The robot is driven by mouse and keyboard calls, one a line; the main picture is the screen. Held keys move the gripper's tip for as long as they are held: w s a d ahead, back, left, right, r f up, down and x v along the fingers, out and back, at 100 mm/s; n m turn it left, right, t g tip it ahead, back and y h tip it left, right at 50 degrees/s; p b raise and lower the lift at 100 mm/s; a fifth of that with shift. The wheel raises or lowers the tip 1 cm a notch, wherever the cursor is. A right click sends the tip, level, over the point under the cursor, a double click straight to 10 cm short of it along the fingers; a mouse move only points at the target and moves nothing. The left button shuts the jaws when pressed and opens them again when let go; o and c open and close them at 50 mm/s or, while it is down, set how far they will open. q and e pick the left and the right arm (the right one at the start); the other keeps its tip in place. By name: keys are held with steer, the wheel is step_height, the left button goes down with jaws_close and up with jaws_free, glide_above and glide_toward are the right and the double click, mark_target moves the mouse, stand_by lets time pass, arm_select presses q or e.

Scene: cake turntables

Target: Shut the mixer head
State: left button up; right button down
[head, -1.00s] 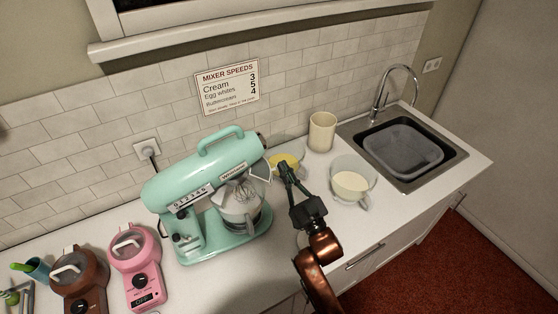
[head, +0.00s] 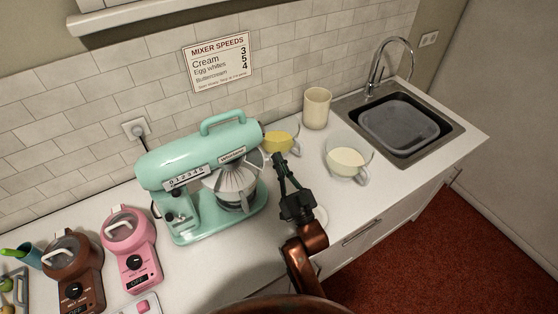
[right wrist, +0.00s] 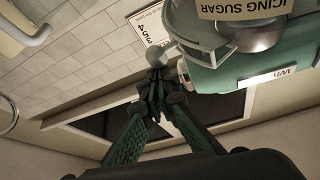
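The teal stand mixer (head: 190,163) stands on the counter, its head (head: 205,152) low and about level over the bowl (head: 237,198). The pale, fan-shaped whisk (head: 230,180) hangs beneath the head and reaches down to the bowl. My right gripper (head: 280,160) is just right of the mixer's front end, apart from it, with its fingers together and nothing seen between them. In the right wrist view its fingertips (right wrist: 156,62) meet, and the teal mixer (right wrist: 290,55) shows upside down at the upper right. My left gripper is not in view.
A bowl of yellow contents (head: 278,140), a glass cup of white contents (head: 347,160) and a cream canister (head: 316,108) stand to the right, before the sink (head: 400,125). Pink (head: 131,247) and brown (head: 76,270) appliances stand to the left. Some counter in front of the mixer is clear.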

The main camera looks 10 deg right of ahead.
steer(key=shift+w+f, duration=0.1)
steer(key=shift+f, duration=0.55)
step_height(320, 180, up, 6)
steer(key=p, duration=0.5)
steer(key=b+v, duration=0.2)
steer(key=v, duration=0.8)
steer(key=shift+d+f, duration=0.4)
steer(key=shift+d, duration=0.05)
